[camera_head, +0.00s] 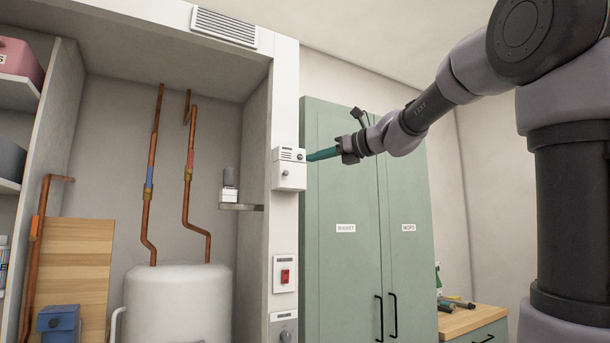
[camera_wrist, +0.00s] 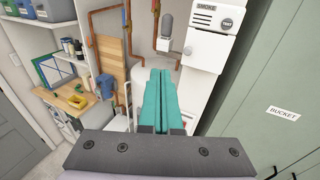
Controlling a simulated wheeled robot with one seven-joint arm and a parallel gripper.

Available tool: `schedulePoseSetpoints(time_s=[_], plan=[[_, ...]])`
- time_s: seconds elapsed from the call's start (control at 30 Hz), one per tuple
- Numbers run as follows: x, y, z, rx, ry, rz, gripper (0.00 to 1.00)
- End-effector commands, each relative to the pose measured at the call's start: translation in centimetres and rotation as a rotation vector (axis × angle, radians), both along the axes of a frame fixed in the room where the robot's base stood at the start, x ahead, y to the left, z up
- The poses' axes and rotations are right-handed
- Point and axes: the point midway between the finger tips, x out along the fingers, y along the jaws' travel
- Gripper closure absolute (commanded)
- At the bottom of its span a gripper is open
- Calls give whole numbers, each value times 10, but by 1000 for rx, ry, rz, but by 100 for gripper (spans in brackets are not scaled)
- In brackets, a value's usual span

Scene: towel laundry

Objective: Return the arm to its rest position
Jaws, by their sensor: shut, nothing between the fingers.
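My gripper (camera_head: 310,157) has teal fingers and is shut, with nothing between them. In the head view my arm reaches in from the right, and the fingertips point left at a white box (camera_head: 289,169) on the wall post. The fingertips look very close to the box; I cannot tell whether they touch it. In the wrist view the closed fingers (camera_wrist: 158,75) point up the picture, and the box (camera_wrist: 213,30), labelled SMOKE with a TEST button, is to their right.
Green cabinets (camera_head: 342,270), labelled BUCKET and MOPS, stand behind my forearm. A white tank (camera_head: 177,300) with copper pipes fills the alcove at left. A red switch (camera_head: 286,275) is below the box. A wooden counter (camera_head: 480,318) holds a spray bottle at lower right.

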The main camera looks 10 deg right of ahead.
Motion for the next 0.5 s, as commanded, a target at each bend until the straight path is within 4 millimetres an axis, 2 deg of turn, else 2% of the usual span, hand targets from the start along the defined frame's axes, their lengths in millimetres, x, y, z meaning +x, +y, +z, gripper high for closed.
schedulePoseSetpoints(time_s=[0.23, 0.3, 0.37, 0.47, 0.5], plan=[[-3, -1, 0, -3, -1, 0, 100], [-7, -1, -6, -43, -16, 3, 100], [-16, -1, -19, -127, -43, 11, 100], [-45, -3, -59, -394, -138, 52, 100], [-61, -6, -82, -537, -187, 83, 100]])
